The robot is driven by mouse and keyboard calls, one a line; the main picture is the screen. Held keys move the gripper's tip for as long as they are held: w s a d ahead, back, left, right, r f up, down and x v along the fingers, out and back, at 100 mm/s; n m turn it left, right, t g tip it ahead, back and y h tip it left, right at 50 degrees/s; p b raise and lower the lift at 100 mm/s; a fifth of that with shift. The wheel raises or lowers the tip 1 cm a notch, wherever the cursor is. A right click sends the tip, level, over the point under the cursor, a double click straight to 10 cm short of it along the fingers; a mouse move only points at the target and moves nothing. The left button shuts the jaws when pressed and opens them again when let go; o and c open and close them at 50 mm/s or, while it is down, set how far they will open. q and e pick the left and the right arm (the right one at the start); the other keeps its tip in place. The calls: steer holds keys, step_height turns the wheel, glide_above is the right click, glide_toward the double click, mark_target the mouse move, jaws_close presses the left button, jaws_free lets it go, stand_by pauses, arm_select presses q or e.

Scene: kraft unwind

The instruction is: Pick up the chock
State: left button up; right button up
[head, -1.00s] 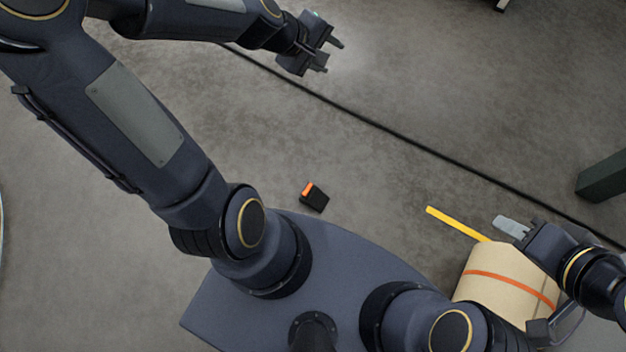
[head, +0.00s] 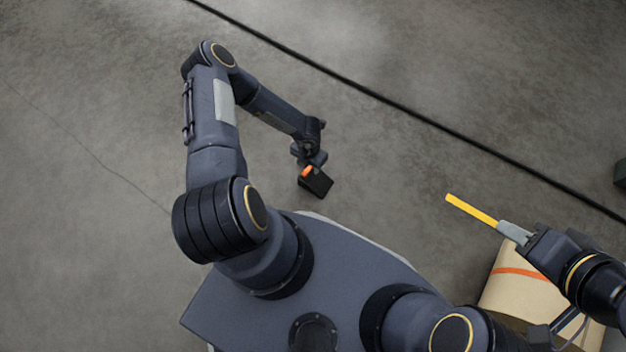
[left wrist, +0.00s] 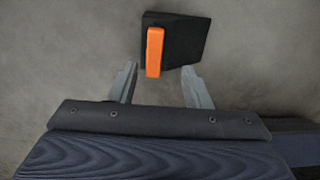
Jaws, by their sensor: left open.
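The chock (head: 319,184) is a small black block with an orange strip, lying on the floor in front of my base in the head view. In the left wrist view the chock (left wrist: 186,40) lies just beyond the fingertips, set towards the right finger. My left gripper (left wrist: 159,78) is open, with its two grey fingers apart and nothing between them. In the head view my left gripper (head: 310,160) is right beside the chock. My right gripper (head: 512,232) is at the right, its grey finger lined up with a yellow bar; whether it grips anything is unclear.
A cream roll with an orange band (head: 519,274) lies under my right arm. The yellow bar (head: 470,210) extends left of the right gripper. A black cable (head: 380,96) crosses the floor diagonally beyond the chock. The floor around the chock is otherwise clear.

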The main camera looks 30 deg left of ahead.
mark_target(308, 169)
arm_select(q)
steer(key=f+b, duration=0.1)
steer(key=f, duration=0.1)
steer(key=f+b, duration=0.1)
steer(key=f, duration=0.1)
steer(key=f+b, duration=0.1)
steer(key=f, duration=0.1)
steer(key=shift+w+a+f+b, duration=0.1)
steer(key=shift+w+a+b, duration=0.1)
steer(key=shift+a+b, duration=0.15)
jaws_close()
